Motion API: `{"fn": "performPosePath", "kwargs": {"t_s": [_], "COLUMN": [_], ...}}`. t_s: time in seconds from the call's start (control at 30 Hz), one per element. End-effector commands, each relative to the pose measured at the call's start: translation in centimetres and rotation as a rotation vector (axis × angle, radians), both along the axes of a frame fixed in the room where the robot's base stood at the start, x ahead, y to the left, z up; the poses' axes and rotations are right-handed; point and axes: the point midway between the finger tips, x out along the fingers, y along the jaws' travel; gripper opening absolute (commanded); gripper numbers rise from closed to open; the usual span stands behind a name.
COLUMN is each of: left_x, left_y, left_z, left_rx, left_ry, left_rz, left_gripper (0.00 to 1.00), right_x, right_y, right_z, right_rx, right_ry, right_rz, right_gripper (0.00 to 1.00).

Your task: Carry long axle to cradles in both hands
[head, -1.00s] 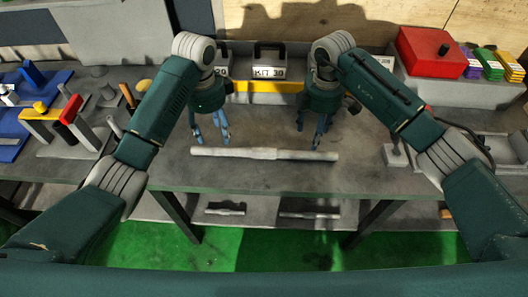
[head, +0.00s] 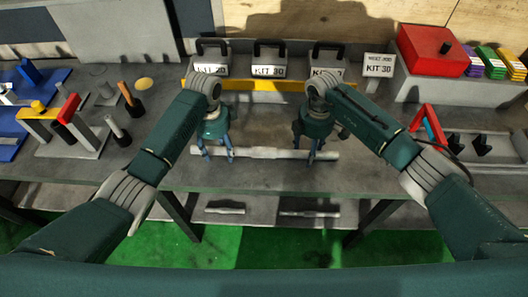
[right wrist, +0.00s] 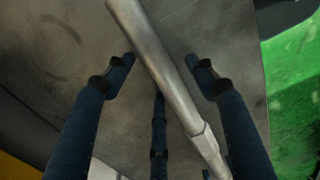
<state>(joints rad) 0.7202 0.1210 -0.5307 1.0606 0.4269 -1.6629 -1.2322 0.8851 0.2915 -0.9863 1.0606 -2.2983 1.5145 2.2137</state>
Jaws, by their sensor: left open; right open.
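The long axle (head: 265,153), a grey stepped bar, lies across the bench in front of me. My left gripper (head: 217,157) is open over its left part, fingers pointing down. My right gripper (head: 314,156) is open over its right part. In the right wrist view the axle (right wrist: 160,65) runs at a slant between the spread blue fingers of my right gripper (right wrist: 160,72), apparently without contact. Whether the left fingers touch the axle cannot be told. Two dark V-shaped supports, apparently the cradles (head: 482,146), stand on the right of the bench, partly behind my right forearm.
Several KIT 30 boxes (head: 268,60) stand along the back. A red box (head: 432,51) and coloured blocks are at the back right. Tools and a blue rack (head: 20,115) fill the left. A red-and-blue piece (head: 430,124) stands near the cradles. Shafts (head: 310,213) lie on the lower shelf.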

Motion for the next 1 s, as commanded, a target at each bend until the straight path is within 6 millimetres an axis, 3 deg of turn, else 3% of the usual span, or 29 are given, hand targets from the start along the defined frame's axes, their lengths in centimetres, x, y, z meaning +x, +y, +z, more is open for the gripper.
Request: {"fn": "performPosePath", "kwargs": {"t_s": [0.13, 0.4, 0.43, 1.0], "left_x": [0.0, 0.0, 0.0, 0.3], "left_y": [0.0, 0.0, 0.0, -0.1], "left_z": [0.0, 0.0, 0.0, 1.1], "left_rx": [0.000, 0.000, 0.000, -0.002], "left_ry": [0.000, 0.000, 0.000, -0.007], "left_rz": [0.000, 0.000, 0.000, 0.000], "left_gripper": [0.56, 0.02, 0.00, 0.00], "right_x": [0.0, 0.0, 0.0, 0.2], "right_y": [0.0, 0.0, 0.0, 0.1], "right_z": [0.0, 0.0, 0.0, 1.0], "right_rx": [0.000, 0.000, 0.000, 0.003], "right_ry": [0.000, 0.000, 0.000, -0.005], "right_rz": [0.000, 0.000, 0.000, 0.000], "right_gripper": [0.56, 0.02, 0.00, 0.00]}}
